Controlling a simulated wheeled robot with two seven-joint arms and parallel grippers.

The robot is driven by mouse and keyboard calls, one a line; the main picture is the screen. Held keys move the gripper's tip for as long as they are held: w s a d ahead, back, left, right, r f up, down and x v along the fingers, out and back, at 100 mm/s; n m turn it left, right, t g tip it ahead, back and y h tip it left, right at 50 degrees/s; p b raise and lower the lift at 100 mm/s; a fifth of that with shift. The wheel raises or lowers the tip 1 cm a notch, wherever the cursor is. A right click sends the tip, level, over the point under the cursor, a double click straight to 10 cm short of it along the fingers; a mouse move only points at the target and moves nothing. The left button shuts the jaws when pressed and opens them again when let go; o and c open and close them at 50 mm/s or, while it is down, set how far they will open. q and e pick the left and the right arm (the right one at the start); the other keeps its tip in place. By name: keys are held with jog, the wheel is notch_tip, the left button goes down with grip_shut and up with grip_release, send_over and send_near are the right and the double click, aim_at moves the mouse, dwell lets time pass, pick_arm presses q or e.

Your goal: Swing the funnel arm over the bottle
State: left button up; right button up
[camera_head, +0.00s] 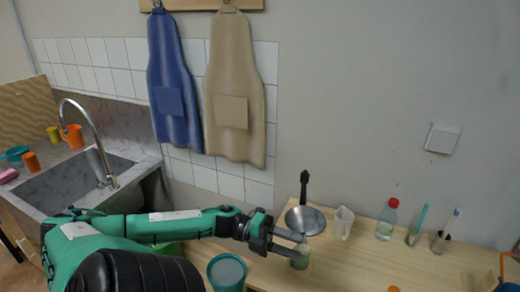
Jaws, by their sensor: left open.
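A shallow grey metal dish (306,221), which looks like the funnel, is on the wooden table with a dark upright handle or post (304,188) at its back. I cannot tell how the two are joined. A clear bottle with a red cap (385,222) stands upright to the right, apart from the dish. My left gripper (301,244) is open just in front of the dish. Its fingers reach over a small greenish cup (302,259) and partly hide it; I cannot tell whether they touch it. My right gripper is out of view.
A clear container (343,223) stands between the dish and bottle. A toothbrush-like tool (418,226) and a holder with a brush (440,242) stand further right. A teal cup (227,271) is near my left forearm. The table's middle front looks clear.

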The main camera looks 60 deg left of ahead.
pick_arm(q)
jog(key=b+v, duration=0.1)
jog(key=v, duration=0.8)
jog(key=shift+a, duration=0.1)
